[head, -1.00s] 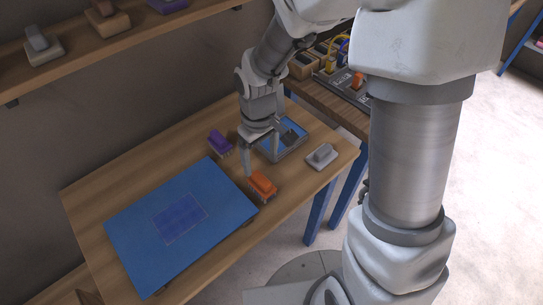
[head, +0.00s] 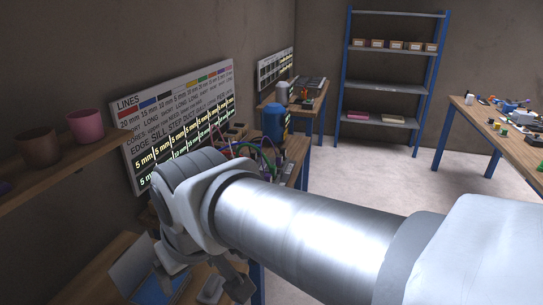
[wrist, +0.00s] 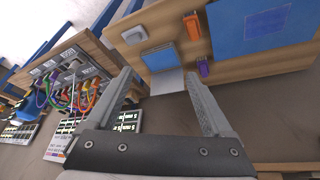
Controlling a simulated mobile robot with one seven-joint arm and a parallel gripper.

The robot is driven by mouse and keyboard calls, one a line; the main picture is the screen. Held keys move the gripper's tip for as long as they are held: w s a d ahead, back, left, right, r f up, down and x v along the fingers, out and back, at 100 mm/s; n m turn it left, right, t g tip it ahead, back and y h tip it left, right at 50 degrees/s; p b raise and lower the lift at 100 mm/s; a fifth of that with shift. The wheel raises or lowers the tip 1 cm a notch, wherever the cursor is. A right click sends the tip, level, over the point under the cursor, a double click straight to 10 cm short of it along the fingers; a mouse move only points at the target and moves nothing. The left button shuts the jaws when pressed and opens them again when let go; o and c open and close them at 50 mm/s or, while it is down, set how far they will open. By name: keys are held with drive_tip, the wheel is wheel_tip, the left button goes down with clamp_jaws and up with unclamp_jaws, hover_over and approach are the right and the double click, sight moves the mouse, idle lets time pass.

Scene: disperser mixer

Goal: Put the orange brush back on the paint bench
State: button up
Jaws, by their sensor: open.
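The orange brush (wrist: 192,26) rests on a wooden bench (wrist: 221,66) in the wrist view, between the blue board (wrist: 262,22) and the blue-lined tray (wrist: 160,57). The purple brush (wrist: 203,67) lies on the bench below it in that view. My gripper (wrist: 157,75) is open and empty, its two fingers spread apart, with the brushes beyond the fingertips. In the head view my arm covers much of the bench, and the orange brush is not seen there. I cannot tell from a label which bench is the paint bench.
A grey block-like tool (wrist: 135,35) lies near the bench end. A neighbouring bench holds coloured cables (wrist: 72,90). In the head view a lettered wall board (head: 180,120), a blue shelf rack (head: 385,88) and a right-hand bench (head: 500,130) stand around open floor (head: 350,175).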

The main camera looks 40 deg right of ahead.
drive_tip(key=shift+s+d+r+m+t, duration=0.25)
drive_tip(key=shift+s+r, duration=0.15)
drive_tip(key=shift+s, duration=0.3)
drive_tip(key=shift+s+d+r+m+t, duration=0.15)
drive_tip(key=shift+s+d+r+m, duration=0.15)
drive_tip(key=shift+s, duration=0.4)
drive_tip(key=shift+a, duration=0.1)
